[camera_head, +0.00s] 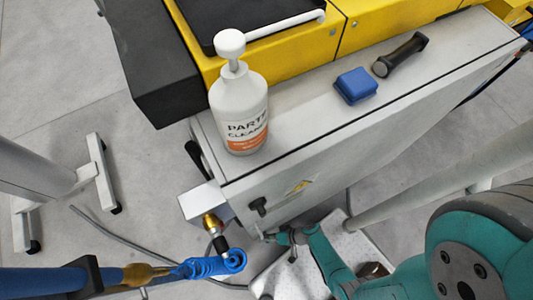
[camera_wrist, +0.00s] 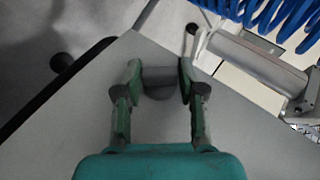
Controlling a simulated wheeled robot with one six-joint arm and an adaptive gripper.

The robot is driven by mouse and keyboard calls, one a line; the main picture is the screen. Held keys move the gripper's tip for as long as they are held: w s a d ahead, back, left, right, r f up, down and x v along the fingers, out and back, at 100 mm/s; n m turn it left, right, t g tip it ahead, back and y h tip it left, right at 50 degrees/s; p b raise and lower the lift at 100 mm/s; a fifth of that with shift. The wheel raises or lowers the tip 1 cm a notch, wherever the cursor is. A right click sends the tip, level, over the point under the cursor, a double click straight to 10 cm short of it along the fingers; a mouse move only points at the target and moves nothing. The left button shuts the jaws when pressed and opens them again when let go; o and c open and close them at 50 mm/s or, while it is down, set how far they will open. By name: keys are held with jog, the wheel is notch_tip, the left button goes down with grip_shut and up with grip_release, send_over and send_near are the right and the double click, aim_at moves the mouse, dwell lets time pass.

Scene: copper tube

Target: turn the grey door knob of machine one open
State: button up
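A grey door knob (camera_wrist: 159,82) sits on the light grey panel (camera_wrist: 75,135) in the wrist view, between my two green fingers. My gripper (camera_wrist: 160,76) has its fingers apart, one on each side of the knob. Whether the finger pads touch the knob is hard to tell. The grey knob cannot be made out in the head view.
A parts cleaner bottle (camera_head: 240,112), a blue block (camera_head: 356,86) and a black-handled tool (camera_head: 401,55) are on the cabinet top. A blue coiled hose (camera_head: 205,267) with a brass fitting (camera_head: 211,222) hangs left of my gripper. A metal stand (camera_head: 98,180) is at left.

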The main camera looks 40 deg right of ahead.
jog(key=shift+c, duration=1.1)
jog(key=shift+f, duration=0.1)
jog(key=shift+d+y, duration=0.1)
jog(key=shift+y, duration=0.4)
jog(key=shift+f+t+y, duration=0.15)
jog(key=shift+t+y, duration=0.15)
jog(key=shift+s, duration=0.1)
jog(key=shift+o, duration=0.2)
jog(key=o, duration=1.1)
